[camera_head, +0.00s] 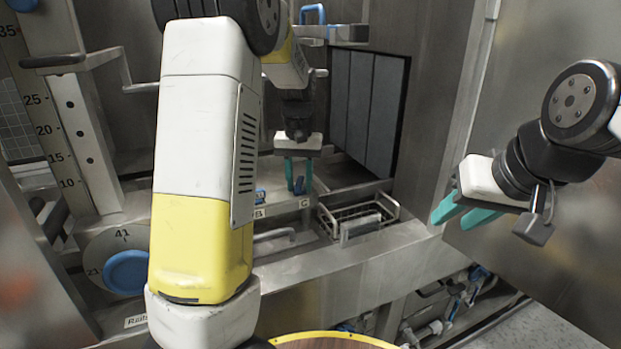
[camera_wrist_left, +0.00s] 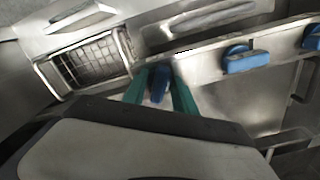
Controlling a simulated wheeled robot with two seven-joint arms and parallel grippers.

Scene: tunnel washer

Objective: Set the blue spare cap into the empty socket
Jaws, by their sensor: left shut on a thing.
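My left gripper (camera_head: 297,178), with teal fingers, points down above the steel ledge, near a "C" label. It is shut on a blue cap (camera_head: 299,186). In the left wrist view the held cap (camera_wrist_left: 159,84) sits between the two fingertips, close to the ledge. An empty socket is not clearly visible; the gripper and cap cover the ledge there, and I cannot tell whether the cap touches it. My right gripper (camera_head: 462,212) is open and empty, well to the right, in front of a steel panel.
A wire basket (camera_head: 345,217) stands just right of the left gripper. Another blue cap (camera_wrist_left: 244,60) is seated on the same ledge, with one more (camera_wrist_left: 312,38) beyond it. A large blue knob (camera_head: 126,272) is at lower left. My left arm blocks much of the head view.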

